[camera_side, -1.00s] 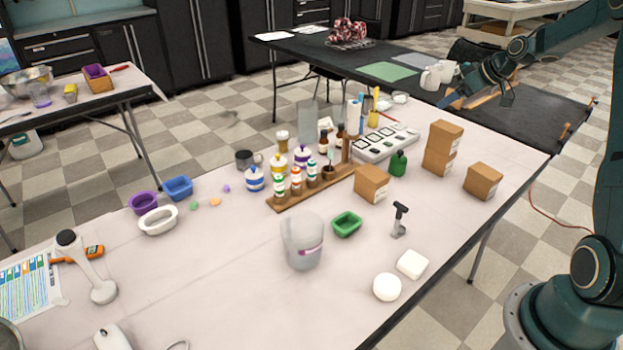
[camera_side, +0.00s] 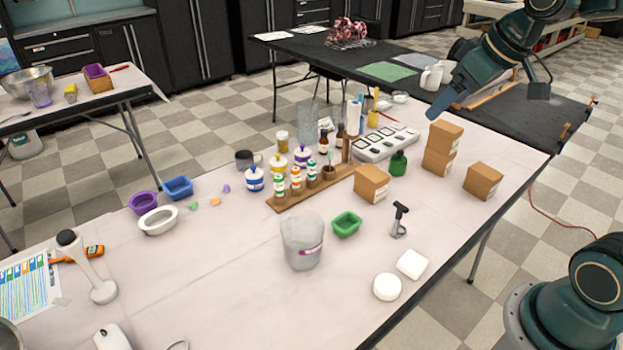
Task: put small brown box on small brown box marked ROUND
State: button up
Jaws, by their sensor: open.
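Several small brown boxes stand at the right part of the white table. Two are stacked, an upper box (camera_side: 444,136) on a lower box (camera_side: 438,162). A single box (camera_side: 482,181) stands to their right, near the table edge. Another single box (camera_side: 371,184) stands to the left, by the bottle rack. Any ROUND mark is too small to read. My gripper (camera_side: 436,110) is in the air just above and left of the upper stacked box in the picture, open and empty. It appears apart from every box.
A black-handled tool (camera_side: 399,219), a green dish (camera_side: 346,224), white soaps (camera_side: 411,264) and a clear bucket (camera_side: 302,241) are in front. The wooden rack (camera_side: 300,190) holds small bottles.

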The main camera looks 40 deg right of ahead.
jog(key=s+a+f, duration=0.1)
jog(key=s+a, duration=0.2)
jog(key=s, duration=0.4)
jog(key=s+a+f, duration=0.1)
jog(key=s+a, duration=0.2)
jog(key=s, duration=0.4)
jog(key=shift+f+m, duration=0.25)
jog(key=shift+m, duration=0.05)
